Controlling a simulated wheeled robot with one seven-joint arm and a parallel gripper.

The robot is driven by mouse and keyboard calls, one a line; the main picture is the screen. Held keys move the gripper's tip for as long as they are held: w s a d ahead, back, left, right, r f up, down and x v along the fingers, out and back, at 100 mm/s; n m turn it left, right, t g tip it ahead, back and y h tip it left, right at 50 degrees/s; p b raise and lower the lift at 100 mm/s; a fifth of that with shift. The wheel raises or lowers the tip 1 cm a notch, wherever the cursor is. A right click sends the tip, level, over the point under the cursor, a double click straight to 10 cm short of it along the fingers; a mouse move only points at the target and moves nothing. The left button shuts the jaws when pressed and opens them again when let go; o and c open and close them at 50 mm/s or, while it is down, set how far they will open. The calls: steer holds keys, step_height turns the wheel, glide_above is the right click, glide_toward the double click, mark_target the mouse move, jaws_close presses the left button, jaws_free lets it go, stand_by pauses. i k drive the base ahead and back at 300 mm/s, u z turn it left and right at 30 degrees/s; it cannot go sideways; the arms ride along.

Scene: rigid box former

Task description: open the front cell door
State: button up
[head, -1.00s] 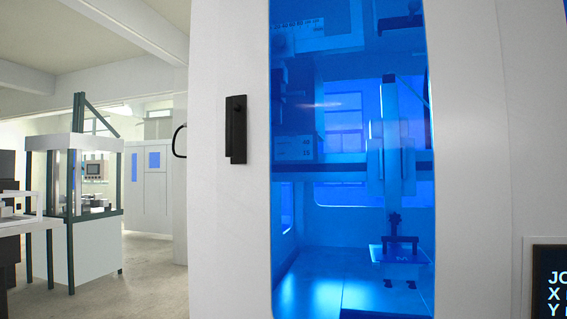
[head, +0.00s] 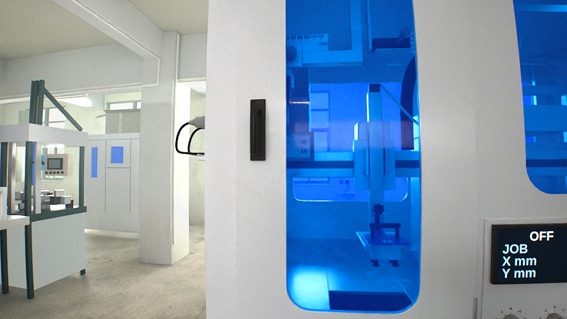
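The front cell door is a white panel (head: 240,220) with a tall blue-tinted window (head: 340,235). It appears closed. A black upright handle (head: 257,130) sits on the panel, left of the window. Through the window I see machine parts inside the cell, among them a vertical column and a small platform low down. My gripper is not in view, so its state and its place relative to the handle are hidden.
A control panel with a screen (head: 529,254) reading OFF, JOB, X mm, Y mm is at the right. A black curved bar (head: 181,140) juts out left of the door. Another machine (head: 50,190) stands at the far left. Open floor (head: 130,285) lies between.

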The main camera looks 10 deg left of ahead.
mark_target(357, 159)
steer(key=u, duration=0.1)
steer(key=k, duration=1.25)
steer(key=u, duration=0.65)
steer(key=i, duration=1)
steer(key=z, duration=0.05)
